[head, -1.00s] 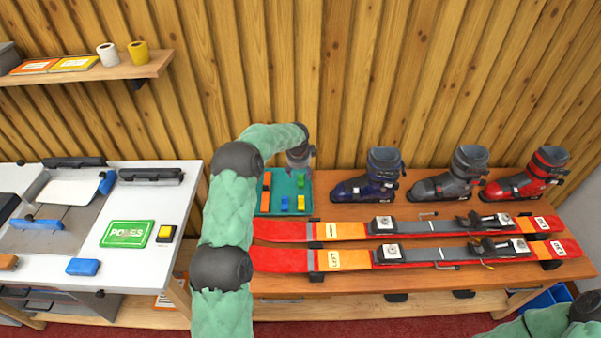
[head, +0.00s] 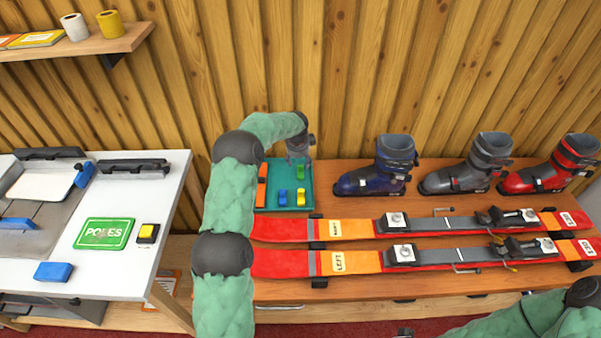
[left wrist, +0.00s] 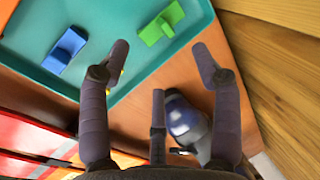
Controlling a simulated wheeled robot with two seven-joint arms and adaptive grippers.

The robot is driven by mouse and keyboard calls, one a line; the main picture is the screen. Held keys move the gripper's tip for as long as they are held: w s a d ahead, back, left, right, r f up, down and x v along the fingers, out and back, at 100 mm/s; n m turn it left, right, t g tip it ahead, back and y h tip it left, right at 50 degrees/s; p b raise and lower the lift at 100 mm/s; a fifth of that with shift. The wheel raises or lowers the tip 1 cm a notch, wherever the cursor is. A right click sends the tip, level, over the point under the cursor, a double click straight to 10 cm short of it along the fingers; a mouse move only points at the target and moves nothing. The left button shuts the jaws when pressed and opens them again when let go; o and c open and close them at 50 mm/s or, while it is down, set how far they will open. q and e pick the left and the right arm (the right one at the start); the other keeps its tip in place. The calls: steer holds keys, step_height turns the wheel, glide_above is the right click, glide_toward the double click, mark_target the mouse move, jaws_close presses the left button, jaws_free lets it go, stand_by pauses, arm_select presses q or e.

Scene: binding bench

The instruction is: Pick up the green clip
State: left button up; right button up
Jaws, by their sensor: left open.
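The green clip (head: 301,172) lies in the teal tray (head: 270,205) on the ski bench, near the tray's back right. It also shows in the left wrist view (left wrist: 161,24), flat on the tray floor and apart from my fingers. My left gripper (head: 300,158) hangs above the tray's back right corner, just behind the clip in the head view. In the left wrist view its fingers (left wrist: 160,55) are spread and empty, with the clip beyond their tips. My right arm enters at the lower right; only a small dark piece of its end (head: 405,332) shows at the bottom edge.
The tray also holds a blue clip (head: 283,198), a yellow clip (head: 301,196) and orange pieces (head: 262,184). A blue boot (head: 378,170) stands right of the tray. Two red skis (head: 285,263) lie in front. The plank wall is close behind.

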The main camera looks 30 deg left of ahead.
arm_select(q)
glide_above(300, 171)
steer(key=s, duration=0.2)
steer(key=f, duration=0.2)
steer(key=d+f+b, duration=0.1)
steer(key=f, duration=0.1)
steer(key=shift+w, duration=0.1)
steer(key=shift+b+x, duration=1.05)
steer(key=shift+x, duration=1.65)
steer(key=shift+a+r, duration=0.1)
steer(key=c, duration=1.2)
